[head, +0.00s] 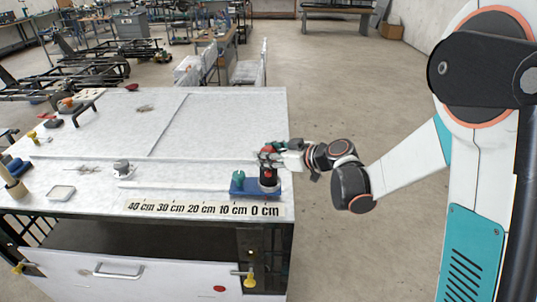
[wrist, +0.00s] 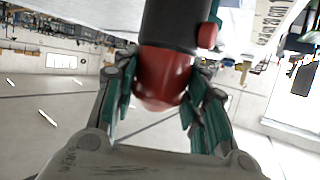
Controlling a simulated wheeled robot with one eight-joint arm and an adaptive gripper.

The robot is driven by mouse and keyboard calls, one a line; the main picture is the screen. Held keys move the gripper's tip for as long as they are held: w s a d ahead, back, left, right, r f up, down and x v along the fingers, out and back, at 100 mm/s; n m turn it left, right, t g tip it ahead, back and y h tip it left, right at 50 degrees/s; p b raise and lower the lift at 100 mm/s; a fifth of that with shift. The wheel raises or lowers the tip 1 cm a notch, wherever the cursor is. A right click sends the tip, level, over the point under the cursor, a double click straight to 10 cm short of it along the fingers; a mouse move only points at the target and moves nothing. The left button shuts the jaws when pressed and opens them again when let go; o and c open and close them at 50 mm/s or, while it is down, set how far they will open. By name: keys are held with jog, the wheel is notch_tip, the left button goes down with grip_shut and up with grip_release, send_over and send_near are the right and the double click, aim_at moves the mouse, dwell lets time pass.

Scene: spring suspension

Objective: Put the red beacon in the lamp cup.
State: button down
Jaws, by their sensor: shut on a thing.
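The red beacon has a rounded red end (wrist: 162,78) and a dark cylindrical body (wrist: 172,25) in the wrist view. A small red knob sticks out from the body's side. My gripper (head: 270,157) is shut on the red end, with green-padded fingers on both sides of it in the wrist view (wrist: 158,108). In the head view the beacon (head: 268,173) is upright, dark part down, over the right end of a blue base (head: 240,190). A pale round rim around its lower end looks like the lamp cup (head: 269,187). How deep it sits is unclear.
A green knob-like piece (head: 238,177) stands on the blue base, left of the beacon. A printed centimetre scale (head: 200,208) lies along the table's (head: 225,125) front edge. A grey round part (head: 122,168) and a small tray (head: 61,193) lie further left. Mid-table is mostly clear.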

jog(key=c, duration=1)
grip_release()
jog(key=shift+o, duration=0.2)
jog(key=shift+d, duration=0.1)
jog(key=v, duration=1.2)
jog(key=s+d+m+h, duration=0.5)
jog(key=s, duration=0.7)
jog(key=s+d+r+m+g+h, duration=0.1)
jog(key=s+d+m+h, duration=0.4)
jog(key=s, duration=0.7)
jog(key=shift+d+h, duration=0.25)
jog(key=shift+h, duration=0.15)
jog(key=shift+r, duration=0.15)
